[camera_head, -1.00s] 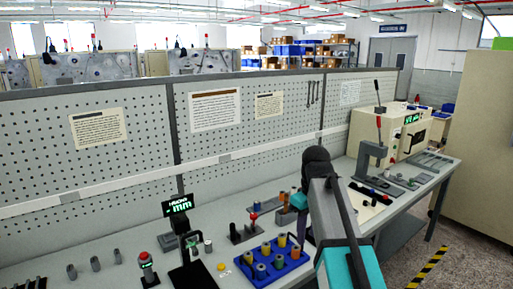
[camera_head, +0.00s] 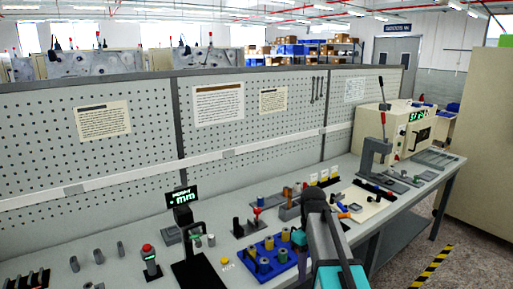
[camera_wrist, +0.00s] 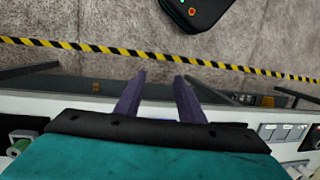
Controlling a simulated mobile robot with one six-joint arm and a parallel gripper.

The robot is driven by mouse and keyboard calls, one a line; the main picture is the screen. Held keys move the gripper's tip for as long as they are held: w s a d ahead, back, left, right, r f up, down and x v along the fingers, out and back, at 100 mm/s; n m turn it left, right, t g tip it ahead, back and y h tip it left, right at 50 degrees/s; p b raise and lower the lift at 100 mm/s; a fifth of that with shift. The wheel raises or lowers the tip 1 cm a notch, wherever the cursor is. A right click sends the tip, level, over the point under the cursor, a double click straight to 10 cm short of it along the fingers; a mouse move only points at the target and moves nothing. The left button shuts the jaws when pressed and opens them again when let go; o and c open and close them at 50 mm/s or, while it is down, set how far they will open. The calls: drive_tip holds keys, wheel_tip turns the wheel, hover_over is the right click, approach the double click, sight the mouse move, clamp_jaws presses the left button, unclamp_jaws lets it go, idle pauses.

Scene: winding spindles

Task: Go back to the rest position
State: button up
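My gripper (camera_wrist: 160,80) shows in the wrist view with its two purple fingers apart and nothing between them. Past the fingertips lie the bench's front edge and the grey floor. In the head view my dark and teal arm reaches up from the bottom edge, in front of the workbench (camera_head: 215,250). The gripper itself cannot be made out there; the arm hides it. A blue tray (camera_head: 290,263) with several coloured spindles stands just left of the arm.
A gauge with a green display (camera_head: 182,197) stands left of the tray. A lever press (camera_head: 375,155) and a cream machine (camera_head: 405,130) stand at the bench's right end. A perforated panel (camera_head: 130,160) backs the bench. Yellow-black tape (camera_wrist: 250,69) marks the floor.

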drive_tip(key=s+f+g+b, duration=0.1)
drive_tip(key=s+f, duration=0.4)
drive_tip(key=f, duration=0.5)
drive_tip(key=s+f+g+b, duration=0.2)
drive_tip(key=s+f, duration=0.3)
drive_tip(key=f, duration=0.5)
drive_tip(key=s+f+g+b, duration=0.1)
drive_tip(key=s+f, duration=0.4)
drive_tip(key=f, duration=0.5)
drive_tip(key=s+f+m+b, duration=0.3)
drive_tip(key=s+f+m, duration=0.3)
drive_tip(key=s+f, duration=1.4)
drive_tip(key=shift+f+m+t, duration=0.3)
drive_tip(key=shift+f+t, duration=0.1)
drive_tip(key=shift+f, duration=0.3)
